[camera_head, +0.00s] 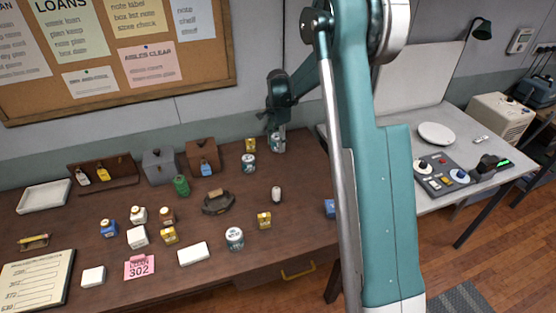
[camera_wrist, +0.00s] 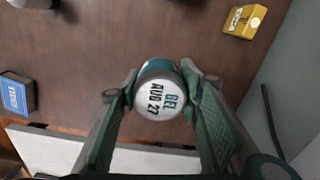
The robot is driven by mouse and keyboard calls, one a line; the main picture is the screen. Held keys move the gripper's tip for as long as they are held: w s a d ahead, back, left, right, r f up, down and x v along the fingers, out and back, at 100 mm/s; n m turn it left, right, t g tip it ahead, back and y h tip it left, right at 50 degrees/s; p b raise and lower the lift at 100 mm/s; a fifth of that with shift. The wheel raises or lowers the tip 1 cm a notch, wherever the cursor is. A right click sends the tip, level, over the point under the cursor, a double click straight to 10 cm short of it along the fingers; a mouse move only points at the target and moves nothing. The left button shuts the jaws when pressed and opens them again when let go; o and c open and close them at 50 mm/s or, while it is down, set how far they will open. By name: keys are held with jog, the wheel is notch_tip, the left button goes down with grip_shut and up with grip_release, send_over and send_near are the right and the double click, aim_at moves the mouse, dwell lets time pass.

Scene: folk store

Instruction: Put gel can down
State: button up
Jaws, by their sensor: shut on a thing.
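The gel can (camera_wrist: 160,92) is between my gripper's fingers in the wrist view, with its white lid reading "GEL AUG 27" facing the camera. A teal band shows on its side. In the head view my gripper (camera_head: 277,127) points down near the back right of the brown table (camera_head: 110,208), and the can (camera_head: 277,143) shows below it. My gripper is shut on the can, which looks upright. I cannot tell whether its base touches the table.
A white-lidded can (camera_head: 249,161) and a yellow box (camera_head: 250,145) stand just left of the held can. A blue box (camera_head: 329,208) is near the right edge. A gap separates the brown table from the white table (camera_head: 455,140). Bare wood lies in front of the held can.

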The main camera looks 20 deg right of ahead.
aim_at(278, 136)
jog(key=shift+f, duration=2.4)
jog(key=shift+f, duration=1.85)
jog(key=shift+f, duration=0.2)
jog(key=o, duration=1)
jog(key=shift+c, duration=0.2)
jog(key=shift+r, duration=0.2)
notch_tip(278, 136, up, 12)
